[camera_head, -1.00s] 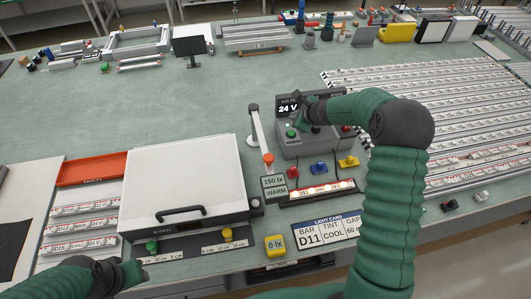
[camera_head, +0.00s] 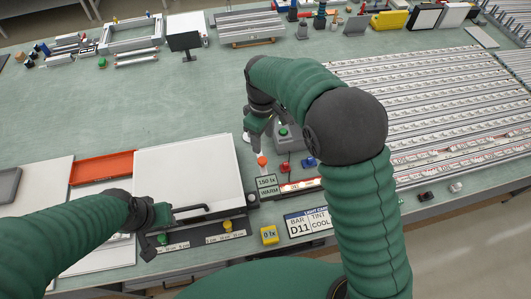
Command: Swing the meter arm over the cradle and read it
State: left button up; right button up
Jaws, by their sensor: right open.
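The meter arm's orange knob (camera_head: 262,161) shows at the front of the bench, just right of the white lid. The rest of the meter arm is mostly hidden behind my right gripper (camera_head: 254,136), which is open, pointing down just behind the knob. I cannot tell whether they touch. The cradle with a lit-looking bar (camera_head: 300,185) lies to the right of the knob, partly hidden by my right arm. The yellow readout (camera_head: 269,235) shows 0 lx. My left gripper (camera_head: 151,236) is by the black handle at the lid's front; its finger gap is unclear.
A sign (camera_head: 267,186) reads 150 lx WARM. The white lidded box (camera_head: 180,170) and orange tray (camera_head: 103,167) stand left. A grey control box (camera_head: 287,144) with a green button is behind the cradle. The light card (camera_head: 308,223) lies in front.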

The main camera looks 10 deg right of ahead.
aim_at(262, 159)
jog(key=f+p, duration=0.1)
jog(key=f, duration=0.4)
jog(key=f+p, duration=0.2)
jog(key=f, duration=0.4)
jog(key=shift+w+a, duration=0.2)
jog(key=shift+f, duration=0.2)
jog(key=shift+d, duration=0.1)
jog(key=shift+c, duration=0.4)
grip_shut()
jog(key=shift+w+r, duration=0.1)
